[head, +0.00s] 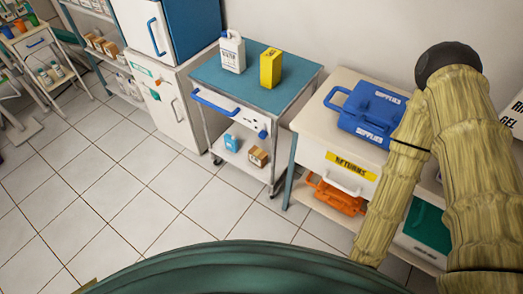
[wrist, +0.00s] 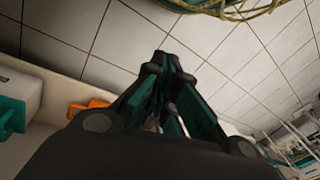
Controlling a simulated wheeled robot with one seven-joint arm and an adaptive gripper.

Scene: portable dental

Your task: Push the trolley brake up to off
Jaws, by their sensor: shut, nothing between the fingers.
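The trolley (head: 222,78) stands against the wall in the middle of the head view, with a blue-green top, grey legs and castors. Its white front carries a blue push handle (head: 215,102) and, at the right, a small panel of dark marks (head: 249,117). A blue knob (head: 262,134) sits at the panel's lower right; I cannot tell whether this is the brake or how it is set. My gripper (wrist: 170,62) shows in the wrist view, dark with green inner parts, its fingers shut and empty. It is apart from the trolley, which I cannot make out there.
A white jug (head: 232,52) and yellow box (head: 270,68) stand on the trolley. To its right, a bench (head: 325,140) holds a blue supplies case (head: 370,114), with an orange case (head: 336,198) below. Tiled floor (head: 110,190) lies clear in front.

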